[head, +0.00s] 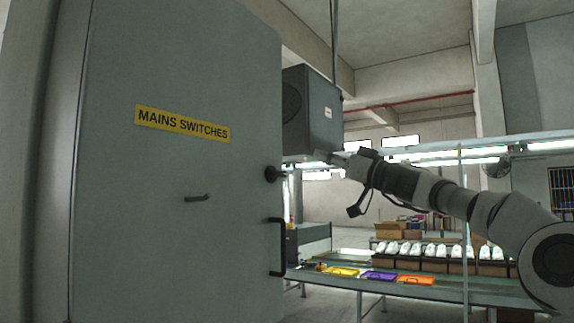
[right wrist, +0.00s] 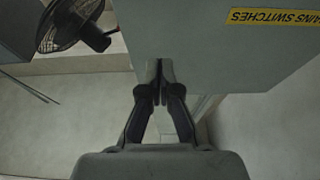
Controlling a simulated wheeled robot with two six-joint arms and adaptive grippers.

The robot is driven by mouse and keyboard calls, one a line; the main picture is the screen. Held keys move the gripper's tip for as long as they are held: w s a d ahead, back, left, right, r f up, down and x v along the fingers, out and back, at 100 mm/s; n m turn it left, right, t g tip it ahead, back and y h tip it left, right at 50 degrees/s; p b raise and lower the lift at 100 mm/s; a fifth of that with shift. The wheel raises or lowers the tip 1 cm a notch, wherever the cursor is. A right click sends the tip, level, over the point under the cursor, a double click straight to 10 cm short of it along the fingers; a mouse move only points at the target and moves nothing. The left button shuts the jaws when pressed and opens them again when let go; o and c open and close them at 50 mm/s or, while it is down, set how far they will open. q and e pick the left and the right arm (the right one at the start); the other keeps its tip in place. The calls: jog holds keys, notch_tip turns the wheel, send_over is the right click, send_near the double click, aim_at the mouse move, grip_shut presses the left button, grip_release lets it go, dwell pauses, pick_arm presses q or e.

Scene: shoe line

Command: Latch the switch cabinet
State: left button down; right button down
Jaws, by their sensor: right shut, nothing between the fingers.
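The switch cabinet shows as a large grey door (head: 150,230) with a yellow "MAINS SWITCHES" label (head: 182,123). A small lever (head: 197,198) on its face lies nearly level. A black knob (head: 272,174) and a black pull handle (head: 277,247) sit at its right edge. The cabinet's inside is hidden. My right gripper (head: 328,158) is shut and empty, right of the door's free edge. In the right wrist view, its closed fingertips (right wrist: 159,72) overlap a corner of the grey panel (right wrist: 205,50); contact cannot be told. My left gripper is out of view.
A dark grey box (head: 312,112) hangs behind the door's upper right edge. A conveyor (head: 450,292) with yellow, purple and orange trays runs behind at the lower right, with white shoes on boxes beyond. A fan (right wrist: 75,25) shows in the right wrist view.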

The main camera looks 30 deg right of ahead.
aim_at(270, 178)
jog(key=p+x, duration=0.8)
jog(key=x, duration=0.3)
jog(key=f, duration=0.3)
jog(key=w+a+f+b, duration=0.1)
jog(key=shift+w+f, duration=0.1)
jog(key=shift+f, duration=0.4)
jog(key=shift+d, duration=0.15)
